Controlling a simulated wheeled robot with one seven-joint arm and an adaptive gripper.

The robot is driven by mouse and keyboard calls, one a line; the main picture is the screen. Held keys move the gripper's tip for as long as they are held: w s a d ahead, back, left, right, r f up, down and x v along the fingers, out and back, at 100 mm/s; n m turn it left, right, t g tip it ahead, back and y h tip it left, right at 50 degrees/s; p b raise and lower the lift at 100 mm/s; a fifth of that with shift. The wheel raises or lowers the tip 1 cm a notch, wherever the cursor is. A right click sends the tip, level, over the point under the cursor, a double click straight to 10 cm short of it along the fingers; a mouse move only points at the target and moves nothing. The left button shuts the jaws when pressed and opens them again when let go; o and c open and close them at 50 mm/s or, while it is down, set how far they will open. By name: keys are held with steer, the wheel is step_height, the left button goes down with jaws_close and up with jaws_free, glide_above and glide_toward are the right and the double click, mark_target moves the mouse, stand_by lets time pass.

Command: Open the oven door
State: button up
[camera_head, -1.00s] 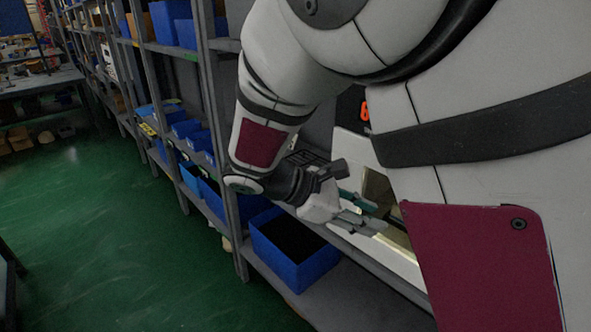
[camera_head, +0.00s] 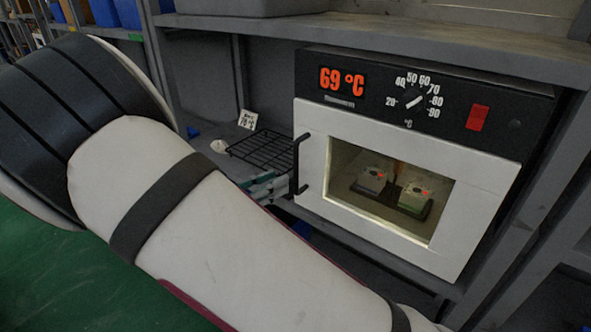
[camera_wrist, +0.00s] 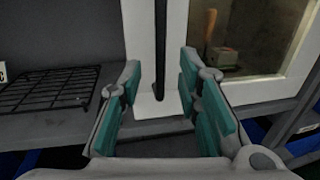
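The oven (camera_head: 440,130) stands on a shelf, with a black top panel reading 69 °C. Its white door (camera_head: 470,205) looks shut and has a window, through which two small blocks show on a dark tray. The black vertical handle (camera_head: 299,165) is on the door's left side. My gripper (camera_head: 275,186) is just left of the handle, mostly hidden behind my arm. In the wrist view my gripper (camera_wrist: 163,100) is open, with teal pads apart. The handle (camera_wrist: 160,45) runs down between the fingers in the picture, apparently ahead of them; I see no contact.
A black wire rack (camera_head: 262,148) lies on the shelf left of the oven, with a small label card (camera_head: 247,119) behind it. A grey upper shelf (camera_head: 400,28) runs above the oven. Shelf posts stand on both sides.

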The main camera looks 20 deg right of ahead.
mark_target(297, 190)
steer(key=x, duration=0.7)
steer(key=shift+d, duration=0.3)
jaws_close()
